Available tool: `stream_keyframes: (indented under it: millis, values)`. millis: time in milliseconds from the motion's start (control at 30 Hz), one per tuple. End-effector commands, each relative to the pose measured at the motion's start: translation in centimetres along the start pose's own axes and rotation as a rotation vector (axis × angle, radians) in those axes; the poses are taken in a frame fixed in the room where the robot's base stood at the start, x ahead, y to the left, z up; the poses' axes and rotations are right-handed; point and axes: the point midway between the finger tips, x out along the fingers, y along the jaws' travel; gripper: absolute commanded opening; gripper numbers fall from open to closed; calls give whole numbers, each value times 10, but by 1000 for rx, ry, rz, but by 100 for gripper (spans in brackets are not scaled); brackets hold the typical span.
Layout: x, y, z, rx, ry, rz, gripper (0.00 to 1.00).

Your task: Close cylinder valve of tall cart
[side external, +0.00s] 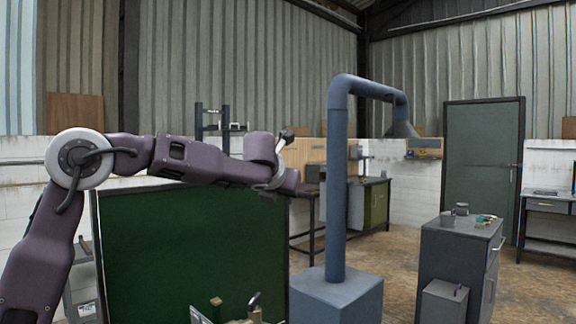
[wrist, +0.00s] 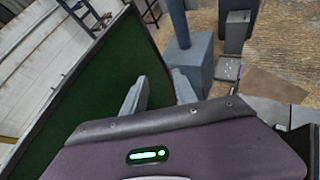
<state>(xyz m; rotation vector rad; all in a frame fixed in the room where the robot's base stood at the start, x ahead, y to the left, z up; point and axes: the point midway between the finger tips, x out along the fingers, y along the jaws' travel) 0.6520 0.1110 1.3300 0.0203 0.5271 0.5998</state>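My gripper (wrist: 160,86) shows in the wrist view with its two grey fingers apart and nothing between them. In the side view the end of my arm, with my gripper (side external: 284,140) partly hidden, is raised in front of the green panel's upper right corner. Small brass-coloured fittings (side external: 217,302) and a dark handle-like piece (side external: 254,301) show at the bottom edge of the side view, well below my gripper. They may belong to a cylinder valve, but most is cut off. I cannot make out a tall cart or its cylinder for sure in either view.
A dark green framed panel (side external: 190,250) stands behind my arm; it also fills the left of the wrist view (wrist: 95,100). A blue extraction post (side external: 336,190) on a block base stands to its right. A grey cabinet (side external: 455,255) stands farther right, with open floor between.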

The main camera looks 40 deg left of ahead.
Motion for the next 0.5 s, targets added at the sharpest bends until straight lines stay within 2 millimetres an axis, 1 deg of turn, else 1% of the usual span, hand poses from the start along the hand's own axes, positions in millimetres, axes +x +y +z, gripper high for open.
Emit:
stream_keyframes:
  millis: [33, 100, 233, 400, 500]
  values:
    - [-8, -1, 11, 35, -40, -10, 34]
    - [-18, -4, 25, 94, -97, -25, 34]
    - [-34, -9, 45, 183, -182, -45, 34]
    - [-47, -12, 59, 252, -242, -56, 34]
    - [-50, -13, 61, 265, -253, -60, 34]
